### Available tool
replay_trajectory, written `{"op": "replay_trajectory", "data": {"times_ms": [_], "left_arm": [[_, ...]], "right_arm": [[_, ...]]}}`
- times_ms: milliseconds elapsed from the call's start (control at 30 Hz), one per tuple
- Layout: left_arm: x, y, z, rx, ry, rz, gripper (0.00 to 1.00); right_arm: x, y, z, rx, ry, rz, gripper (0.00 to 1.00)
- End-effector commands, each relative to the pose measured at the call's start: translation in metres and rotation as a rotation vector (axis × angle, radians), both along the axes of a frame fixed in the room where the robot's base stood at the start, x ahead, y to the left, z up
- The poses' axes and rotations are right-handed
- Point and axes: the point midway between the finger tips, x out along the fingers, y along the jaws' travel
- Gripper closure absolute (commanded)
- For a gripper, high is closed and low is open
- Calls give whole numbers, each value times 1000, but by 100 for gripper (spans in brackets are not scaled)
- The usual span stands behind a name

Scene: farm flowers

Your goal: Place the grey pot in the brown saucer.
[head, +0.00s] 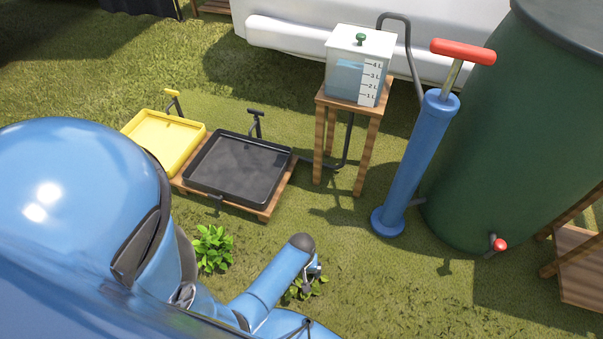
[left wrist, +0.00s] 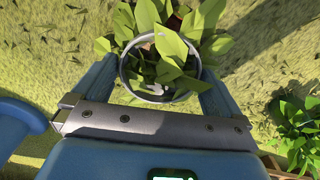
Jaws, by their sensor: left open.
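A leafy green plant (left wrist: 158,48) shows in the left wrist view inside a round grey rim, which looks like the grey pot (left wrist: 150,97). My left gripper (left wrist: 155,82) is open, with one blue finger on each side of the pot. I cannot tell whether the fingers touch it. In the head view my left gripper (head: 312,272) is small, at the end of the blue arm and just above a leafy plant (head: 305,290); the pot itself is hidden there. I cannot make out the brown saucer in either view. My right gripper is not in view.
Another leafy plant (head: 212,248) stands on the grass to the left. A black tray (head: 237,168) and a yellow tray (head: 165,135) lie behind it. A wooden stand with a water tank (head: 358,70), a blue pump (head: 415,165) and a green barrel (head: 510,130) stand further right.

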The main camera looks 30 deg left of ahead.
Motion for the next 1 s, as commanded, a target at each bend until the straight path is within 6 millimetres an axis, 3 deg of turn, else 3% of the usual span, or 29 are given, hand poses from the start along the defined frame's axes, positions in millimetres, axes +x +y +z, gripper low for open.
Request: {"op": "replay_trajectory", "data": {"times_ms": [33, 400, 600, 767, 900, 1000], "left_arm": [[0, 0, 14, 0, -1, 0, 0], [0, 0, 79, 0, 0, 0, 0], [0, 0, 97, 0, 0, 0, 0], [-3, -1, 101, 3, -51, -19, 0], [-9, -2, 106, 16, -205, -74, 0], [-14, -4, 122, 40, -380, -136, 0]], "right_arm": [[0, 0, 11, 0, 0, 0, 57], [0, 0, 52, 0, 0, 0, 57], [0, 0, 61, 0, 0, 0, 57], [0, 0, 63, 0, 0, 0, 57], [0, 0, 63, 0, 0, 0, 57], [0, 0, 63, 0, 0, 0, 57]]}}
